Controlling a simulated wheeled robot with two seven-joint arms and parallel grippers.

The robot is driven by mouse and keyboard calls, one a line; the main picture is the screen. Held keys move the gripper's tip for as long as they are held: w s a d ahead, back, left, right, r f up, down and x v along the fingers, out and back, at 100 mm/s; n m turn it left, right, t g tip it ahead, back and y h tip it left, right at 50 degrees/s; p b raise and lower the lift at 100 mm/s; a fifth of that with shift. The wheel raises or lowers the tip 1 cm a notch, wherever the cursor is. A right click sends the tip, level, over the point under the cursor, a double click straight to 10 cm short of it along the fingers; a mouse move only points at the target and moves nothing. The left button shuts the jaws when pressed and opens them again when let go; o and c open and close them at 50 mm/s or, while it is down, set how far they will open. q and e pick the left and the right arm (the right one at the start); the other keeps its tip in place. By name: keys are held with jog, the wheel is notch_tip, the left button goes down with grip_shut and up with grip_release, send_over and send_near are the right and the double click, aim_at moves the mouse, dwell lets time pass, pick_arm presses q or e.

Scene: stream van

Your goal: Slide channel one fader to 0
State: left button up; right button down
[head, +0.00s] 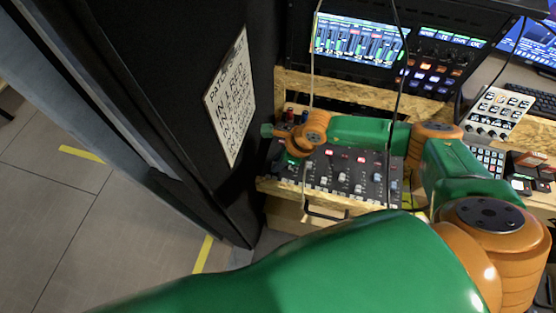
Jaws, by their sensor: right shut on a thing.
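The black mixer panel (335,178) lies on the wooden desk, with red buttons and pale fader caps in columns. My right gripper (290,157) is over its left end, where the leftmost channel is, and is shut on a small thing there. By its place, this is the channel one fader. The wrist and hand cover the fader, so its exact position along its slot cannot be seen. My left gripper is not in view.
A handwritten sign (231,98) hangs on the dark wall left of the mixer. A lit rack screen (358,40) stands behind. Thin black cables hang in front of the desk. A white button pad (497,110) and a keyboard (535,99) are at right.

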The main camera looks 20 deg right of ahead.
dwell(0.9)
jog(key=shift+w+d+f+b, duration=0.1)
jog(key=shift+w+b, duration=0.05)
jog(key=shift+b, duration=0.2)
jog(key=w+d+b, duration=0.1)
jog(key=w+b, duration=0.1)
jog(key=b, duration=0.1)
jog(key=shift+w+d, duration=0.35)
jog(key=c, duration=0.7)
grip_release()
jog(key=v, duration=0.7)
jog(key=shift+d+b, duration=0.1)
jog(key=shift+b, duration=0.2)
